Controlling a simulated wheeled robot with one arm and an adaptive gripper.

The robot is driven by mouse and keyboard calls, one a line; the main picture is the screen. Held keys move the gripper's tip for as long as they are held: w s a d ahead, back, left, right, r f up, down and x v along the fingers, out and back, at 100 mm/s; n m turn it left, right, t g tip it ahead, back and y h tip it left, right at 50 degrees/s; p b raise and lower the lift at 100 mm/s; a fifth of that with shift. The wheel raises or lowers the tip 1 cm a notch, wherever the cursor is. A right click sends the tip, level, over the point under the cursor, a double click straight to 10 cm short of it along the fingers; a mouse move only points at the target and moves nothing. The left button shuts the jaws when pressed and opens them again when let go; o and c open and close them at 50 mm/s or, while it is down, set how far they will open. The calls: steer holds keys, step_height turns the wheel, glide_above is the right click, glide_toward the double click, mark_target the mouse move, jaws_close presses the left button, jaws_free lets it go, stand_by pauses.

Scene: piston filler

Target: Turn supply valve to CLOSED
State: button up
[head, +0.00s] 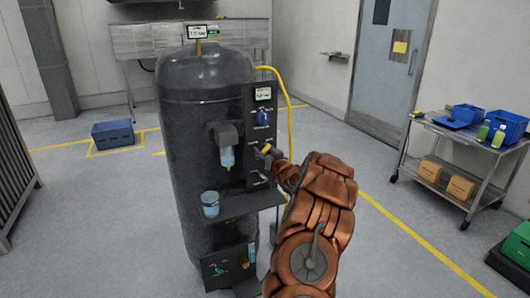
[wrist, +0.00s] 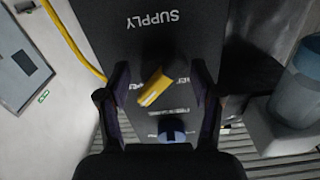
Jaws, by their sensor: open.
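The dark piston filler (head: 205,110) stands in the middle of the head view, with a black control panel on its right side. The supply valve's yellow handle (head: 266,149) is on that panel, below a blue knob (head: 262,118). In the wrist view the yellow handle (wrist: 152,91) lies tilted on the panel, near the upside-down SUPPLY label (wrist: 153,20). My gripper (wrist: 161,75) is open, with one finger on each side of the handle and a visible gap on both sides. In the head view my gripper (head: 270,159) is at the panel, partly hidden by my arm. Small markings beside the handle are too blurred to read.
A metal cart (head: 470,150) stands at the right.

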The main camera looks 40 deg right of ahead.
steer(key=shift+c, duration=0.2)
steer(key=c, duration=1.1)
steer(key=shift+f, duration=0.1)
